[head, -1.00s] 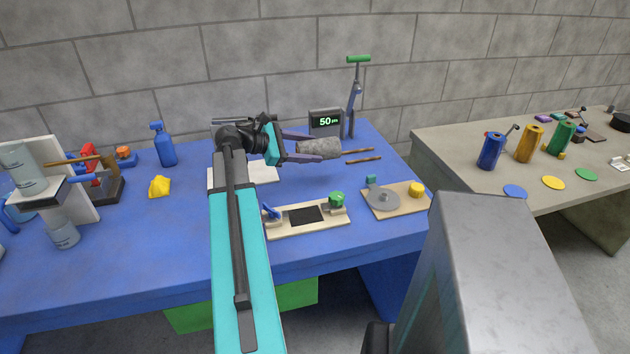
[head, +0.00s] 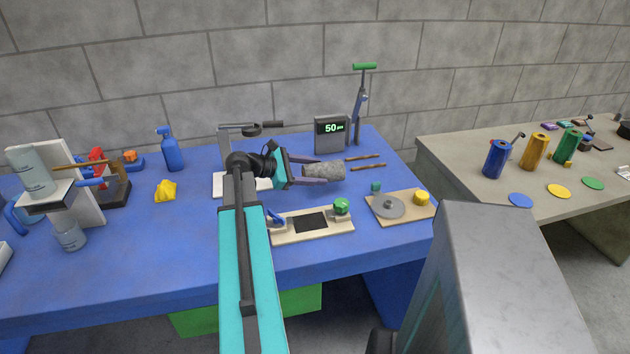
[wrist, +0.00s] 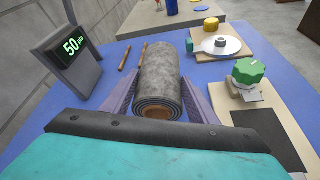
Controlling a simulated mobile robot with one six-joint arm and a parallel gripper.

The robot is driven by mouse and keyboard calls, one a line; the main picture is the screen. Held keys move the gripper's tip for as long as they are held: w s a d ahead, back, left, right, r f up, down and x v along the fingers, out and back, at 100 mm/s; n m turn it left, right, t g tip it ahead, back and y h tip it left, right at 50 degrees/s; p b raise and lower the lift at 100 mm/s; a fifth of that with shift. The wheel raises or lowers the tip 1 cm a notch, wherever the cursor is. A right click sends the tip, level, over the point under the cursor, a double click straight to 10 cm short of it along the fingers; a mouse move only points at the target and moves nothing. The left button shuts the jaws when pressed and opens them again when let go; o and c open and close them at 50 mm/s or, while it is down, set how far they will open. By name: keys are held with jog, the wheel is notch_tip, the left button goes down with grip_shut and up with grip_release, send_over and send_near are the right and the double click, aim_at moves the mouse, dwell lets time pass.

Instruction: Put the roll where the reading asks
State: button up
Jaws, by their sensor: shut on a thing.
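A grey felt roll (head: 322,171) with a brown core is held between the two fingers of my gripper (head: 326,172). The roll also shows in the wrist view (wrist: 160,80), lying lengthwise away from the camera with its spiral end nearest. My gripper is shut on it, low over the blue table (head: 185,225); I cannot tell whether the roll touches the table. A dark display (head: 331,135) stands behind the roll and reads 50 in green, with small letters after it that are hard to read. The display also shows at left in the wrist view (wrist: 68,62).
Two brown sticks (head: 365,162) lie just right of the roll. A board with a green knob (head: 341,206) and a board with a grey disc (head: 389,207) lie in front. Blue (head: 496,159), orange and green cylinders and matching discs are on the grey table (head: 470,150).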

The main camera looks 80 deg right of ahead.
jog(key=shift+f, duration=1.8)
jog(key=o, duration=1.3)
jog(key=shift+b+v, duration=0.6)
jog(key=shift+v, duration=5.45)
